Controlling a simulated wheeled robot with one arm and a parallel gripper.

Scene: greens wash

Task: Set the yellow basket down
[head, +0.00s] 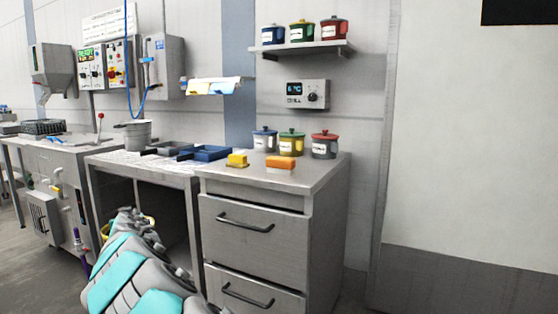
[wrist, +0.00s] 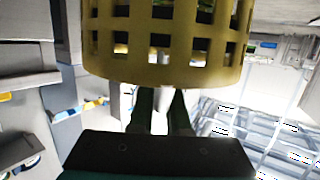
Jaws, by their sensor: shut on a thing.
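The yellow basket (wrist: 165,60) fills the top of the wrist view, a slotted band with square openings. My gripper (wrist: 161,98) is shut on it, with its two dark fingers reaching up to the basket's lower edge in that picture. In the head view only a bit of the yellow basket (head: 149,220) shows past my grey and teal arm, in front of the open space under the counter. My arm hides the gripper and most of the basket there. I cannot tell whether the basket touches anything below.
A steel counter (head: 330,172) with drawers stands right of the open-fronted table (head: 110,160). Blue trays (head: 205,153), a bucket (head: 137,134), yellow and orange blocks (head: 280,162) and lidded pots (head: 324,146) stand on top. A sink unit (head: 60,155) is at left.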

